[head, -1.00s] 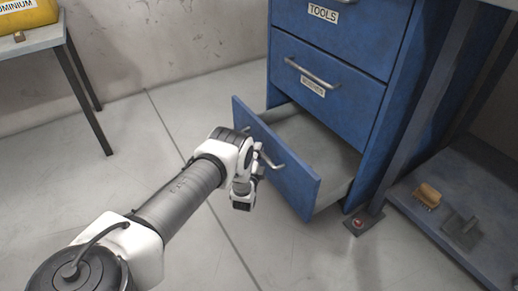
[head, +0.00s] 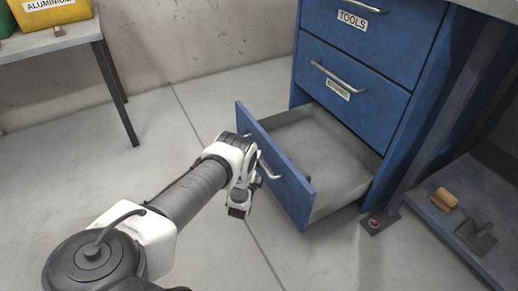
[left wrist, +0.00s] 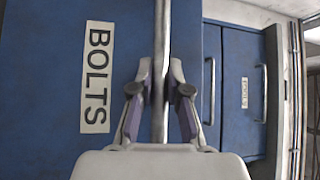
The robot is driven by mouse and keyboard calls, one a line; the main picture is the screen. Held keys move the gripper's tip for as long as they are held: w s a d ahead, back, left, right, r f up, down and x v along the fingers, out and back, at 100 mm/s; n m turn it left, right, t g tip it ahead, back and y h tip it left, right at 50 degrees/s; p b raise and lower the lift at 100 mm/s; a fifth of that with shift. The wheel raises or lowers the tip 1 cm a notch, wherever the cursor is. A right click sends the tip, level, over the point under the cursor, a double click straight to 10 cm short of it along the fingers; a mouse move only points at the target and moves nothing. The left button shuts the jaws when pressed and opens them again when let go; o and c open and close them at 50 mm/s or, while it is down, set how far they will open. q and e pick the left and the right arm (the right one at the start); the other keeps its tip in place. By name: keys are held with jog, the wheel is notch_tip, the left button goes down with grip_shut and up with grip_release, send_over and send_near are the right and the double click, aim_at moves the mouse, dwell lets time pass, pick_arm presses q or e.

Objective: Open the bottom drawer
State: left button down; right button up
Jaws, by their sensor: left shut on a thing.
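The bottom drawer (head: 285,185) of the blue cabinet is pulled well out in the head view, and its grey inside shows. A small dark thing lies inside near the front panel, too small to name. My left gripper (head: 256,184) is at the drawer's front. In the left wrist view the left gripper (left wrist: 160,105) has its fingers on both sides of the metal handle (left wrist: 161,75) and is shut on it. The BOLTS label (left wrist: 98,75) is beside the handle. My right gripper is not in view.
The closed middle drawer (head: 350,80) and the TOOLS drawer (head: 370,20) are above. A table with a yellow bin (head: 50,12) stands at the back left. The floor in front is clear.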

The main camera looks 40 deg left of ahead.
pick_arm(q)
jog(key=c, duration=1.1)
grip_release()
jog(key=shift+c, duration=0.2)
jog(key=v, duration=1.2)
jog(key=shift+f, duration=0.1)
